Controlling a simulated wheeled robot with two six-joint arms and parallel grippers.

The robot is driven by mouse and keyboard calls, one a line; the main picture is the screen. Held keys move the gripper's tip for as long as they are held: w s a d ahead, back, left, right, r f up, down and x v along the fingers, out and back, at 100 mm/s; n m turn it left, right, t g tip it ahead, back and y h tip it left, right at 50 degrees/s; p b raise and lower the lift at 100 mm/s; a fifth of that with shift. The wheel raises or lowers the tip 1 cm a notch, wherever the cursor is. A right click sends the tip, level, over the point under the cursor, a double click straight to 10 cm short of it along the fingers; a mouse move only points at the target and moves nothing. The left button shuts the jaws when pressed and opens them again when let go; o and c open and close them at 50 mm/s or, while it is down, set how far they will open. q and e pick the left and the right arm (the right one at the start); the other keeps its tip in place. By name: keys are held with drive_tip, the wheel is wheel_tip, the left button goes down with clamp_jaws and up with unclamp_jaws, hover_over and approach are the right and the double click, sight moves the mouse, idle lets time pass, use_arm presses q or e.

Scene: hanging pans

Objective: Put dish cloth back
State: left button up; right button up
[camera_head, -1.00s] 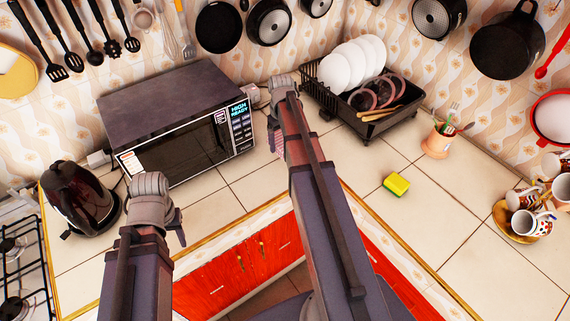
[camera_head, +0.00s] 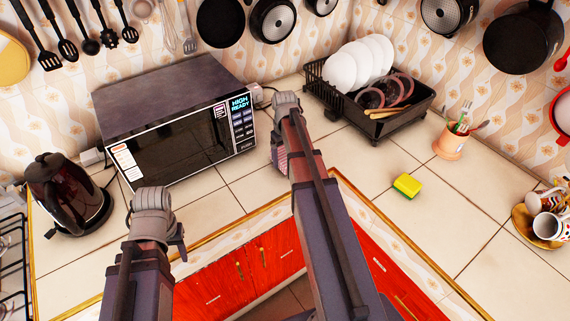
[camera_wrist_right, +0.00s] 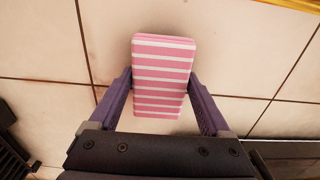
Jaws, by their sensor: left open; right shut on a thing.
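The dish cloth (camera_wrist_right: 162,60) is a folded pink cloth with white stripes. In the right wrist view it sits between the two fingers of my right gripper (camera_wrist_right: 160,98), which is shut on it, over the cream tiles. In the head view, only a small striped part of the cloth (camera_head: 281,158) shows beside my right gripper (camera_head: 277,138), in front of the microwave's right side. My left gripper (camera_head: 176,238) is empty near the counter's front edge, below the microwave; its fingers are mostly hidden by the wrist.
A microwave (camera_head: 175,115) stands at the back left, with a dark kettle (camera_head: 68,193) left of it. A black dish rack (camera_head: 405,119) with plates is behind right. A yellow-green sponge (camera_head: 407,186), a utensil pot (camera_head: 448,146) and cups (camera_head: 545,226) stand right. Pans hang above.

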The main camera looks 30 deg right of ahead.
sight(285, 156)
use_arm(q)
drive_tip(key=shift+f, duration=0.7)
use_arm(e)
drive_tip(key=shift+f, duration=0.7)
use_arm(q)
drive_tip(key=shift+f+b, duration=0.2)
drive_tip(key=shift+b, duration=0.25)
use_arm(e)
drive_tip(key=shift+f, duration=0.25)
drive_tip(key=o, duration=1)
drive_tip(key=shift+r, duration=0.1)
use_arm(q)
drive_tip(key=shift+r, duration=0.15)
use_arm(e)
drive_tip(key=shift+r, duration=0.1)
use_arm(q)
wheel_tip(285, 156, up, 12)
drive_tip(key=p, duration=1.2)
use_arm(e)
wheel_tip(285, 156, up, 12)
